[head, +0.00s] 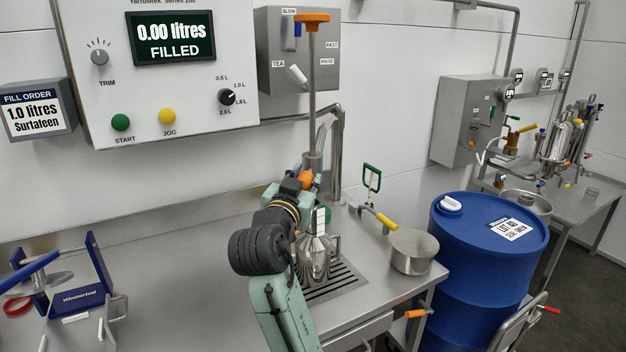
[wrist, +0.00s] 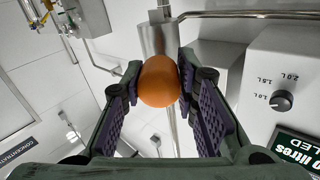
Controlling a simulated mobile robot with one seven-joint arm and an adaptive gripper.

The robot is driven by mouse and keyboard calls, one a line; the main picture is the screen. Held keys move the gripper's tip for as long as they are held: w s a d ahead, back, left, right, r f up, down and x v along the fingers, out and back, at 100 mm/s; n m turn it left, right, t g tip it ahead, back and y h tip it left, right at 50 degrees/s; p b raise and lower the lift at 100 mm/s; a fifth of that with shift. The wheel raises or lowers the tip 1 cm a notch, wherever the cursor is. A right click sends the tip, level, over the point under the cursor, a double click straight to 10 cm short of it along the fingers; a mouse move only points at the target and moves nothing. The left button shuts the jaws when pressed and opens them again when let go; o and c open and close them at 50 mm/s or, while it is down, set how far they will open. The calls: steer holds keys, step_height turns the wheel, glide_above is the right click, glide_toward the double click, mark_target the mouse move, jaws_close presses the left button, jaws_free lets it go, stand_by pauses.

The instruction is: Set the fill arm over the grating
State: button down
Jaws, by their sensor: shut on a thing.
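My gripper (head: 305,178) is shut on an orange knob (wrist: 159,80), with a purple-padded finger on either side of it. The knob joins a steel cylinder (wrist: 157,37) in the wrist view, which looks like part of the fill arm. In the head view only a bit of the orange shows at the fingers, and my wrist hides much of the fill arm. The slotted grating (head: 345,282) is set in the bench below and right of my gripper. A shiny steel vessel (head: 315,262) stands on it, partly hidden by my arm.
A tall steel rod with an orange top handle (head: 312,18) rises behind my gripper. Bent steel pipes (head: 337,125) run beside it. A steel pot (head: 412,252) and a yellow-handled valve (head: 384,219) are to the right, before a blue drum (head: 480,280). A blue-framed device (head: 75,285) stands left.

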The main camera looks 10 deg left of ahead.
steer(key=shift+a, duration=0.45)
steer(key=c, duration=1.2)
jaws_free()
steer(key=shift+a, duration=0.15)
steer(key=shift+c, duration=0.2)
steer(key=shift+s, duration=0.1)
steer(key=s+a, duration=0.1)
steer(key=s, duration=1)
steer(key=shift+s, duration=0.35)
